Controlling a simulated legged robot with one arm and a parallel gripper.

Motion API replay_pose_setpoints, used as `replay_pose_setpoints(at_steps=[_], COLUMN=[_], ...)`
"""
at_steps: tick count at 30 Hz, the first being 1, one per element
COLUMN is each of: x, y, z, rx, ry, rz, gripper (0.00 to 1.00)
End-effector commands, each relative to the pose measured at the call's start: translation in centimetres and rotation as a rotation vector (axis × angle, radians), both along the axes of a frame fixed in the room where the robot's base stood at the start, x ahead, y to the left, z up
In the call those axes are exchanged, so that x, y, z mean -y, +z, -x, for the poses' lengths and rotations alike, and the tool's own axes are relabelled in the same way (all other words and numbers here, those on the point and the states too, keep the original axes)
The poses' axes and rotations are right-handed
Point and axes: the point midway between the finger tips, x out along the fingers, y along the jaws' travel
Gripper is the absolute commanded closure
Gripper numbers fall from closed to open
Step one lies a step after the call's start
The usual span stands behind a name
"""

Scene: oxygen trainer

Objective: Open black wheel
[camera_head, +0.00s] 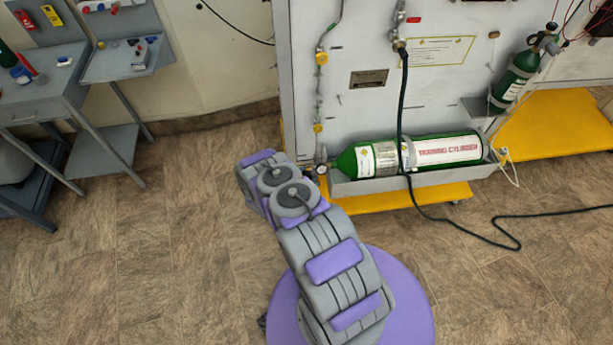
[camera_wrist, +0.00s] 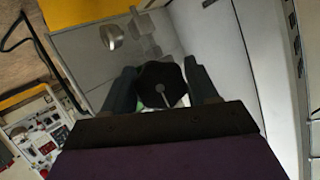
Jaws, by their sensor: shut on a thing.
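The black wheel (camera_wrist: 158,84) shows in the wrist view as a dark faceted knob with a pale slot or stem at its centre. My gripper (camera_wrist: 160,73) has one dark finger on each side of it and is shut on it. Part of the wheel's lower edge is hidden behind the gripper body. A little green shows just below the wheel. In the head view my arm reaches toward the panel's lower left, and I cannot make out the fingers or the wheel there.
A green training cylinder (camera_head: 440,152) lies in a grey tray (camera_head: 410,180) on a yellow base (camera_head: 380,200). A pipe with yellow fittings (camera_head: 321,58) runs down the white panel. A black hose (camera_head: 450,222) trails across the floor. A grey workbench (camera_head: 40,105) stands at left.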

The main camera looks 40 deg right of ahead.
Motion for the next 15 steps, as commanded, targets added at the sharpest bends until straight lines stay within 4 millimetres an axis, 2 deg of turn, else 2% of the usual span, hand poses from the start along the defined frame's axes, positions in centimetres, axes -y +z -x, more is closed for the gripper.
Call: replay_pose_setpoints(at_steps=[5, 15], x=[-0.13, -0.14], y=[-0.16, -0.15], z=[-0.11, -0.04], rx=[-0.021, -0.235], ry=[0.003, 0.002], rz=[0.004, 0.045], gripper=[0.72, 0.72])
